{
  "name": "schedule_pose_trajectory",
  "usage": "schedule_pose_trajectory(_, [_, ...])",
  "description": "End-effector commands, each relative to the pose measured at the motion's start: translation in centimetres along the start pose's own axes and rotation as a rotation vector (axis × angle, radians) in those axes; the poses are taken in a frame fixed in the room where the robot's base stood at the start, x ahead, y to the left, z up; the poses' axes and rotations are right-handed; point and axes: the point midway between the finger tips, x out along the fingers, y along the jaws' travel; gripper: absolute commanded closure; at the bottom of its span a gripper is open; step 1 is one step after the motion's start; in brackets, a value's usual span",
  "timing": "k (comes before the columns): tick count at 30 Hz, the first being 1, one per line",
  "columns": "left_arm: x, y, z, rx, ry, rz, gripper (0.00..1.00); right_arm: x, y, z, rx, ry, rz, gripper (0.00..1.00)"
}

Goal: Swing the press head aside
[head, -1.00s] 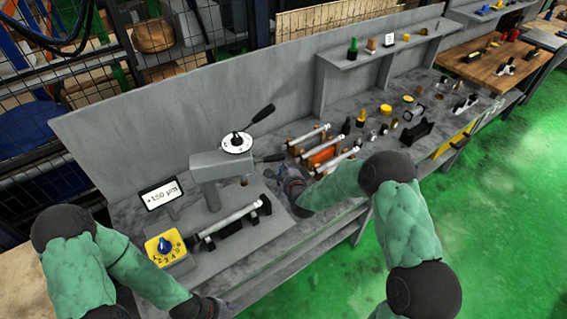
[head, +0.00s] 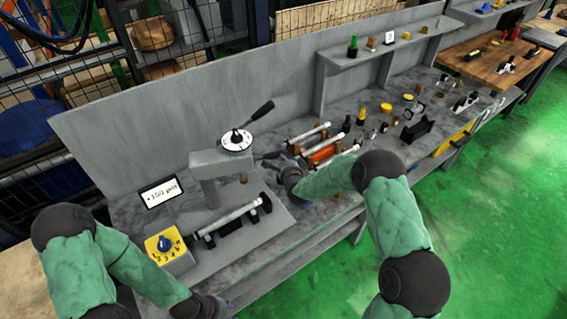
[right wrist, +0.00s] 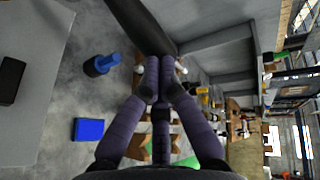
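The press head (head: 215,163) is a grey arm on a post, with a white dial (head: 236,140) on top and a black lever (head: 262,110) slanting up to the right. It stands over the base plate with a silver shaft (head: 230,217) in black rests. My right gripper (head: 277,162) is just right of the head, where a second dark handle sticks out. In the right wrist view its fingertips (right wrist: 160,62) are together, close against a dark bar (right wrist: 140,22); contact is unclear. My left gripper (head: 212,306) is low at the bottom edge, its fingers hard to make out.
A display (head: 161,192) and a yellow dial box (head: 165,247) stand left of the press. Silver rods on an orange-brown rack (head: 322,150) lie close right of my right gripper. Small parts and a black stand (head: 416,131) are farther right. A grey back wall (head: 180,110) closes the bench behind.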

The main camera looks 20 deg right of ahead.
Motion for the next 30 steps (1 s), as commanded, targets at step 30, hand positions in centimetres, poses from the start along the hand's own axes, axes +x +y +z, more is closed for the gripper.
schedule_pose_trajectory(30, [4.5, -1.6, -0.2, 0.000, 0.000, 0.000, 0.60, 3.5, -1.2, -0.4, 0.001, 0.000, -0.002, 1.00])
